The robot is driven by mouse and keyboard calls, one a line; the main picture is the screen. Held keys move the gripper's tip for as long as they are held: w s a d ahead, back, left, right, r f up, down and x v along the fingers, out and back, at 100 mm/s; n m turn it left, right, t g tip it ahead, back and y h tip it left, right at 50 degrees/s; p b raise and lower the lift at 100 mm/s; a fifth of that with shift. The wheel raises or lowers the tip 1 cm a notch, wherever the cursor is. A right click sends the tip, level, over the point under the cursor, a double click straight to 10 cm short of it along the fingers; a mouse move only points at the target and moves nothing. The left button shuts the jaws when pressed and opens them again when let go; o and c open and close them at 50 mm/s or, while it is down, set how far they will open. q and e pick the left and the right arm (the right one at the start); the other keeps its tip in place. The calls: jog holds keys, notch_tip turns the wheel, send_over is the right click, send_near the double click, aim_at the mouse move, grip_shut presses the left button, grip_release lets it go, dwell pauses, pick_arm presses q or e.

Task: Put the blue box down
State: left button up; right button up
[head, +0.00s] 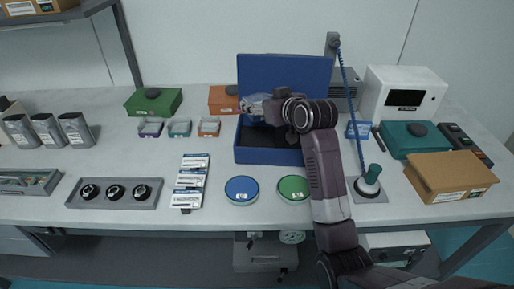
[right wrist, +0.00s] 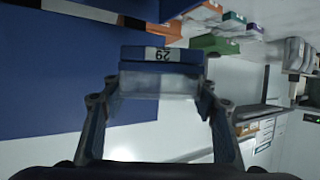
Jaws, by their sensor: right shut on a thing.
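A small blue box (right wrist: 165,56) with a pale, clear-looking body and a white number label sits between the fingertips of my right gripper (right wrist: 158,82) in the right wrist view. The gripper is shut on it. In the head view my right gripper (head: 258,106) reaches in front of the raised lid of a large dark blue case (head: 285,72), above the case's open base. The small box is partly hidden there by the gripper. My left gripper is not in view.
Small purple (head: 151,128), teal (head: 179,128) and orange (head: 209,127) boxes stand left of the case. A small blue holder (head: 358,130) lies to its right. A blue disc (head: 242,190) and a green disc (head: 293,189) lie in front. Bare table shows between them.

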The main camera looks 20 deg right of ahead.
notch_tip(320, 180, up, 5)
jog(key=m+h, duration=0.2)
send_over(257, 142)
jog(key=shift+r+b, duration=0.2)
jog(key=shift+b, duration=0.2)
jog(key=shift+w+r, duration=0.1)
notch_tip(257, 142, down, 14)
jog(key=shift+d+f+p, duration=0.1)
jog(key=shift+f+p, duration=0.15)
jog(key=shift+p, duration=0.25)
notch_tip(257, 142, down, 5)
jog(key=shift+f, duration=0.1)
jog(key=o, duration=0.9)
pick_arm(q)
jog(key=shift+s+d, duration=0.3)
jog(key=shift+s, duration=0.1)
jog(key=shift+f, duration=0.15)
pick_arm(e)
jog(key=v, duration=1.2)
